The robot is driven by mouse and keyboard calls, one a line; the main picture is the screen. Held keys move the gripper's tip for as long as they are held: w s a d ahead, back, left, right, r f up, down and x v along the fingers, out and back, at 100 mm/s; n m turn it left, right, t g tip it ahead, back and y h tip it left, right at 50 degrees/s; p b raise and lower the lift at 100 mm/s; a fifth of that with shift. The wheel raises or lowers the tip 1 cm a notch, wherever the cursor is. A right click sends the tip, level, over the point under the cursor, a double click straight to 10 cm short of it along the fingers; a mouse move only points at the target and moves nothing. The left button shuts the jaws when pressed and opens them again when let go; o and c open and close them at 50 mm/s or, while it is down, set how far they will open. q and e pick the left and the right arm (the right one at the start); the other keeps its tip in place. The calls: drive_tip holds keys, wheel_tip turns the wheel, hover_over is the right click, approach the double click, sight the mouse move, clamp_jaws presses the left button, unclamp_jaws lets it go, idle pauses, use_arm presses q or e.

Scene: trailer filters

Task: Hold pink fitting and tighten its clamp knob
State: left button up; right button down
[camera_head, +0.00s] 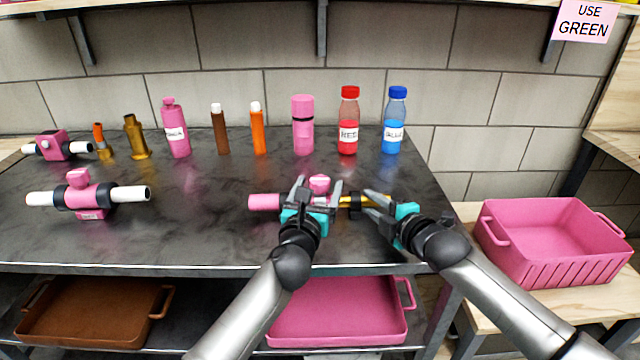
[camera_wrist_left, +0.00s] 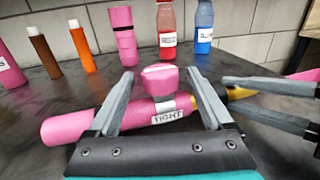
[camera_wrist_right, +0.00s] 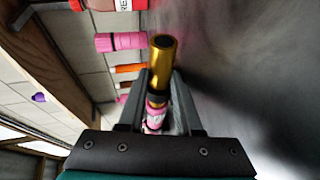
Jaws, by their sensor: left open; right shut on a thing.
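The pink fitting (camera_head: 265,202) lies level near the table's front edge, with a gold tube end (camera_head: 350,201) on its right. Its pink clamp knob (camera_wrist_left: 160,80) stands on top, and a "TIGHT" label (camera_wrist_left: 167,117) shows below it. My left gripper (camera_head: 319,186) is open, its fingers on either side of the knob; I cannot tell whether they touch it. My right gripper (camera_head: 372,199) is shut on the gold end, which also shows between its fingers in the right wrist view (camera_wrist_right: 162,62). The arms partly hide the fitting in the head view.
Two more pink fittings with white ends (camera_head: 90,195) (camera_head: 55,147) stand on the table's left. Several bottles and tubes line the back, including a red bottle (camera_head: 348,122) and a blue bottle (camera_head: 395,122). A pink crate (camera_head: 530,262) sits right; trays lie below.

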use_arm(q)
drive_tip(key=shift+w+d, duration=0.15)
drive_tip(key=shift+w, duration=0.55)
clamp_jaws()
idle(0.4)
